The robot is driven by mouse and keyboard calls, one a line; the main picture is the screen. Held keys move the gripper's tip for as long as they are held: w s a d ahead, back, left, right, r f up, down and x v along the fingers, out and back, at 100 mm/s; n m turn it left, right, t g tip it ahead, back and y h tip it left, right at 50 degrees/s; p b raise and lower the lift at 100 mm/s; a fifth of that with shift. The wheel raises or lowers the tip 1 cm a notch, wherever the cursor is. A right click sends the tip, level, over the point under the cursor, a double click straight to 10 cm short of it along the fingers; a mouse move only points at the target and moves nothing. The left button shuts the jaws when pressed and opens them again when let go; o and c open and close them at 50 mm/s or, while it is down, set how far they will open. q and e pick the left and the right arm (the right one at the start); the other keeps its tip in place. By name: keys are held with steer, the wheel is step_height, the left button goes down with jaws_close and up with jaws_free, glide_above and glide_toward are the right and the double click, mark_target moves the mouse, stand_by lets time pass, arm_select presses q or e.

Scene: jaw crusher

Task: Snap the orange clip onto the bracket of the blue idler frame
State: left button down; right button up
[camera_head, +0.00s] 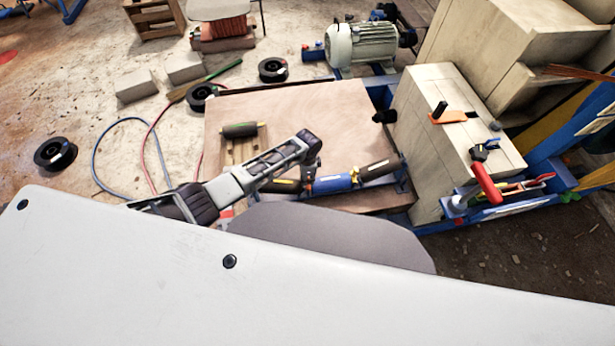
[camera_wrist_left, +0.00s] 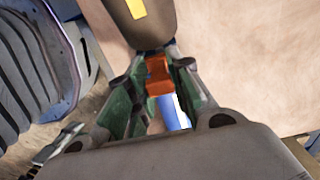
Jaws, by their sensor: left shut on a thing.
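My left gripper (camera_head: 312,178) reaches over the wooden board from the left, close to the rollers. In the left wrist view, the fingers of my left gripper (camera_wrist_left: 160,90) are closed on the orange clip (camera_wrist_left: 158,76). A dark roller with a yellow mark (camera_wrist_left: 138,18) is just beyond the clip; I cannot tell whether they touch. A blue part (camera_wrist_left: 173,112) shows between the fingers. The bracket cannot be made out. My right gripper is not in view.
The wooden board (camera_head: 310,110) has free room in its middle. Pale blocks (camera_head: 425,120) stand at the right, with a red-handled clamp (camera_head: 486,180). A motor (camera_head: 360,44) stands behind.

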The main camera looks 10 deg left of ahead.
arm_select(q)
steer(key=shift+f, duration=0.55)
steer(key=c, duration=1.2)
jaws_free()
steer(key=shift+r, duration=0.15)
step_height(320, 180, up, 12)
stand_by(1.1)
